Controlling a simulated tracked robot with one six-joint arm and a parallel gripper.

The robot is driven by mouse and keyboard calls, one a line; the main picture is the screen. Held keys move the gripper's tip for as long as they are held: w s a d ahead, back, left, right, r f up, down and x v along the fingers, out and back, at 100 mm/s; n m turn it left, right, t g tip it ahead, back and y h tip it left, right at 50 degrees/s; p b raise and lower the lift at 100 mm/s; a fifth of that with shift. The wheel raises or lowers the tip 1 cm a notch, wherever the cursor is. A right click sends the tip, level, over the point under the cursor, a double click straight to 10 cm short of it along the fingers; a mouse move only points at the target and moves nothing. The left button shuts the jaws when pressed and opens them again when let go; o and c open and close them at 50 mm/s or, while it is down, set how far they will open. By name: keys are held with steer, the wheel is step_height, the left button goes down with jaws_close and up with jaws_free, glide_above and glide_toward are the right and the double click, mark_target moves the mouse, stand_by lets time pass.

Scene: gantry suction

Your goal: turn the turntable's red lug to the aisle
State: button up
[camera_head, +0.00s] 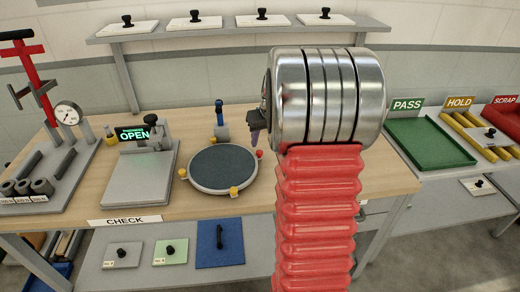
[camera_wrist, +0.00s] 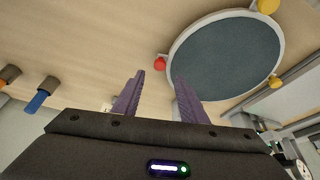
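The turntable (camera_head: 222,165) is a dark grey round disc with a light rim on the wooden bench. Its red lug (camera_head: 259,153) points to the right in the head view, and yellow lugs sit at its left (camera_head: 183,173) and front (camera_head: 233,191). My gripper (camera_head: 256,127) is partly hidden behind my arm, just behind and above the red lug. In the wrist view my gripper's purple fingers (camera_wrist: 160,77) are apart with nothing between them. The red lug (camera_wrist: 160,64) shows just beyond the gap between the fingertips. The turntable (camera_wrist: 225,60) also shows there, right of the lug.
A grey plate fixture with an OPEN display (camera_head: 133,134) stands left of the turntable. A blue upright piece (camera_head: 222,122) stands behind it. A green PASS tray (camera_head: 428,143) lies at the right. Bare bench lies in front of the turntable.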

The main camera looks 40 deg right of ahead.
mark_target(259, 152)
steer(key=x, duration=0.7)
steer(key=shift+c, duration=0.4)
steer(key=c, duration=0.9)
jaws_close()
steer(key=shift+a, duration=0.15)
